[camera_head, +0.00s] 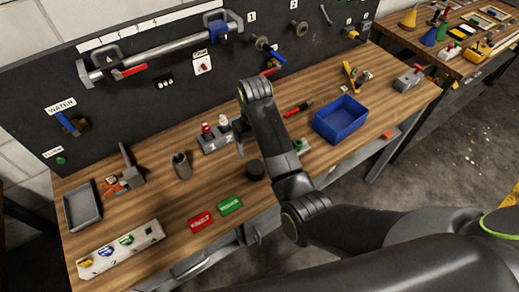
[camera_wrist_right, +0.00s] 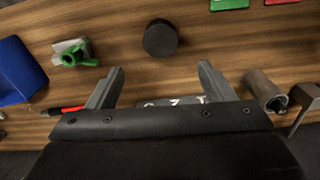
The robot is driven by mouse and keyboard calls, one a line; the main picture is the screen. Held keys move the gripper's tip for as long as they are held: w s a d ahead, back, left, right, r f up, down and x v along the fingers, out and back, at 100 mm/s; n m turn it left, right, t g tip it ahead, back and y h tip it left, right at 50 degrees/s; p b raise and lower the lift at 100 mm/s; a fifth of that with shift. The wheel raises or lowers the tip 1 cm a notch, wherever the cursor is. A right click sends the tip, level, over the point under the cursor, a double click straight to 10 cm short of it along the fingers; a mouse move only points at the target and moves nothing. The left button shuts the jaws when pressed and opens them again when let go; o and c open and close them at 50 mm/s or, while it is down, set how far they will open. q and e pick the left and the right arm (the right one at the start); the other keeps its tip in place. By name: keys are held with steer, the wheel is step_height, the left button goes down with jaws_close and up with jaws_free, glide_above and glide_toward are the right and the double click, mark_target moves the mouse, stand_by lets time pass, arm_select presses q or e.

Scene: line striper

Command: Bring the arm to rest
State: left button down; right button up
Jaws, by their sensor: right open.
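My right arm (camera_head: 268,130) reaches in from the lower right over the wooden workbench (camera_head: 165,205). Its gripper (camera_head: 240,138) hangs near the back middle of the bench, partly hidden by the wrist. In the right wrist view the two grey fingers of this gripper (camera_wrist_right: 160,85) are spread apart with nothing held between them. The wrist view looks down on the bench top. A black round puck (camera_wrist_right: 160,38) lies beyond the fingertips, apart from them. My left gripper is not in view.
A blue bin (camera_head: 340,120) stands right of my arm. A grey holder with red and white tops (camera_head: 213,140) and a grey cup (camera_head: 181,165) stand left of the gripper. Red (camera_head: 201,221) and green (camera_head: 230,204) labels lie near the front edge. A dark tool board (camera_head: 160,100) rises behind.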

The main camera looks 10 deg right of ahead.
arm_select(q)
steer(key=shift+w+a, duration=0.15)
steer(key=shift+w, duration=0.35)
